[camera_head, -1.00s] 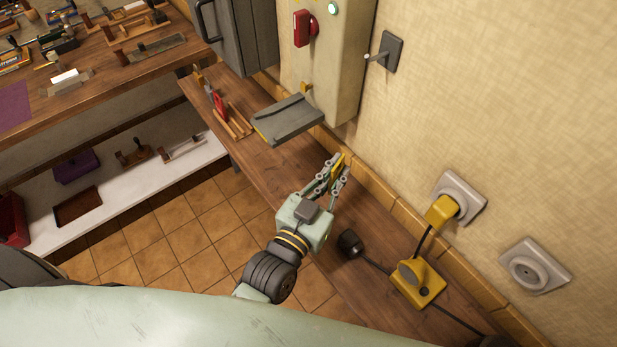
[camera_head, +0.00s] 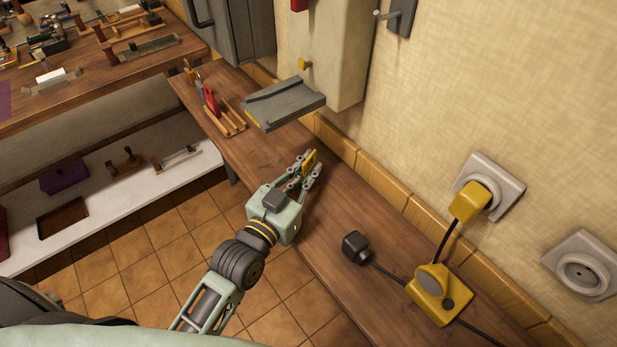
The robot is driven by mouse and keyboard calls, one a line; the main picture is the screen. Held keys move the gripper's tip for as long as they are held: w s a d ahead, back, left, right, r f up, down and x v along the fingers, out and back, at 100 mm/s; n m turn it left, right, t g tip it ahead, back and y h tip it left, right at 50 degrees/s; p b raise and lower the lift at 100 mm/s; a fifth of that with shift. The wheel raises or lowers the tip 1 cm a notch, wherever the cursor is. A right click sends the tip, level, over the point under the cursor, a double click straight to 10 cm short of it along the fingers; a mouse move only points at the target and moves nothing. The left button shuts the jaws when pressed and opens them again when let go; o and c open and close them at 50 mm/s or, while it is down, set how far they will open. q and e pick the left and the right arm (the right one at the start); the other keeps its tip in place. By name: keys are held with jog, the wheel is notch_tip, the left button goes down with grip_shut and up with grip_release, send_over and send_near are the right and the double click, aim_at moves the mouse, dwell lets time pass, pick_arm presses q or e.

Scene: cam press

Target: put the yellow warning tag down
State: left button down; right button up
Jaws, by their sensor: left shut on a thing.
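The yellow warning tag (camera_head: 309,161) shows as a small yellow piece between the fingertips of my left gripper (camera_head: 307,168). The gripper is shut on it, and the fingers hide part of it. My left arm comes in from the lower left, and the gripper is over the wooden bench (camera_head: 262,158), pointing toward the wall. I cannot tell whether the tag touches the bench top. My right gripper is not in view.
A grey plate (camera_head: 283,103) juts out beyond the gripper. A wooden rack with red-handled tools (camera_head: 213,105) stands at the bench's far end. A black plug (camera_head: 356,247) and a yellow switch box (camera_head: 440,294) lie to the right. Bare bench surrounds the gripper.

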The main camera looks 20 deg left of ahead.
pick_arm(q)
jog(key=shift+r, duration=0.1)
jog(key=shift+f, duration=0.2)
jog(key=c, duration=1.9)
grip_release()
jog(key=shift+o, duration=0.2)
